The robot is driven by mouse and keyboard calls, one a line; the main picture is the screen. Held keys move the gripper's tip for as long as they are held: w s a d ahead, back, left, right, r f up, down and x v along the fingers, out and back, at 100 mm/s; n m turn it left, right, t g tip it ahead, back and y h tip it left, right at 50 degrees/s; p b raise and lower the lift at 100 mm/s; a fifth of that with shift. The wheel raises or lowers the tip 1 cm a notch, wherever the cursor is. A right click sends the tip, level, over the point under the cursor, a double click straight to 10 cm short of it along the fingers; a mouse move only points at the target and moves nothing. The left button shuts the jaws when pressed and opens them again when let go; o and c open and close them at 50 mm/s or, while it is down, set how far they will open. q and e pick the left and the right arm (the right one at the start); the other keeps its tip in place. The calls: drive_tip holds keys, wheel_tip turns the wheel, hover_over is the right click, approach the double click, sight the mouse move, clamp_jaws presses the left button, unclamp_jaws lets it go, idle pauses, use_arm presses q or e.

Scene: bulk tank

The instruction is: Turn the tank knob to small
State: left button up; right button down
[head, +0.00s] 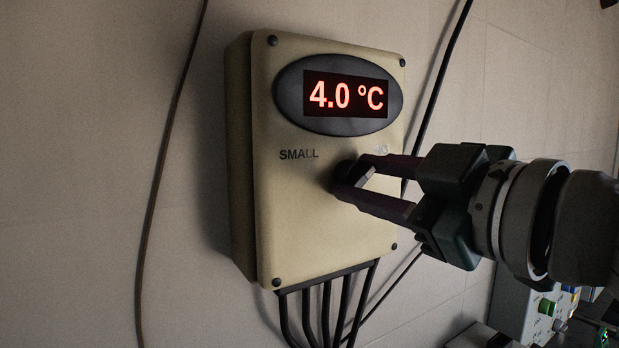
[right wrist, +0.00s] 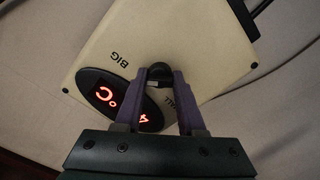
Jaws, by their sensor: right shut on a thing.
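The beige tank control box (head: 325,240) hangs on the wall, with a lit display (head: 346,95) reading 4.0 °C. In the right wrist view the box (right wrist: 205,45) appears turned over, with BIG (right wrist: 120,60) readable and SMALL partly hidden. My right gripper (head: 355,185) reaches in from the right, its fingers shut on the knob (right wrist: 160,72). My left gripper is in neither view.
Several black cables (head: 326,305) leave the bottom of the box. Loose cables run down the wall on both sides. A grey panel with colored buttons (head: 546,307) stands at the lower right, below my right arm. The wall left of the box is clear apart from a cable.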

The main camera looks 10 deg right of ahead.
drive_tip(key=shift+n, duration=0.3)
drive_tip(key=n, duration=0.4)
drive_tip(key=n+p, duration=0.1)
drive_tip(key=n, duration=0.3)
drive_tip(key=shift+r+n, duration=0.1)
drive_tip(key=shift+n, duration=0.3)
drive_tip(key=n+p, duration=0.1)
drive_tip(key=n, duration=0.4)
drive_tip(key=shift+p, duration=0.3)
drive_tip(key=n+p, duration=0.1)
drive_tip(key=n, duration=0.3)
drive_tip(key=shift+n+p, duration=0.3)
drive_tip(key=shift+n, duration=0.4)
drive_tip(key=c, duration=0.5)
unclamp_jaws()
